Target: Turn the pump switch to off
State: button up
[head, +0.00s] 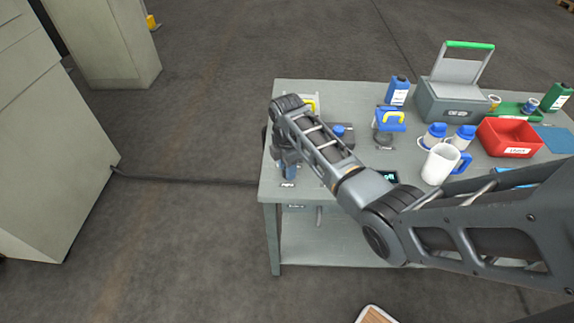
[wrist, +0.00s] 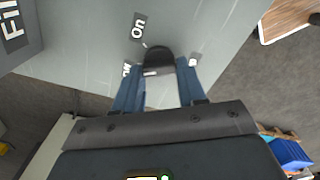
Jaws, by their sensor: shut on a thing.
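The pump switch (wrist: 158,58) is a dark knob on the grey bench top, seen in the wrist view. An "On" label (wrist: 138,26) lies above and left of it. A second label (wrist: 125,70) beside my left finger is partly covered, and I cannot read it fully. My gripper (wrist: 157,74) has its blue fingers on either side of the knob and is shut on it. I cannot tell for sure which label the knob points to. In the head view my gripper (head: 288,170) is at the bench's front left corner, and my arm hides the switch.
The bench (head: 298,250) also holds blue bottles, a white jug (head: 440,164), a red bin (head: 510,137) and a grey box (head: 450,102), all right of my gripper. A block marked "Fill" (wrist: 20,45) is close by in the wrist view. Floor left of the bench is mostly clear.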

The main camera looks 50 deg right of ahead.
jog(key=shift+w, duration=0.1)
dwell(0.3)
jog(key=o, duration=1.1)
jog(key=shift+c, duration=0.2)
jog(key=shift+r, duration=0.1)
notch_tip(320, 180, up, 8)
jog(key=shift+f+b, duration=0.2)
jog(key=shift+b, duration=0.15)
jog(key=shift+a+f, duration=0.1)
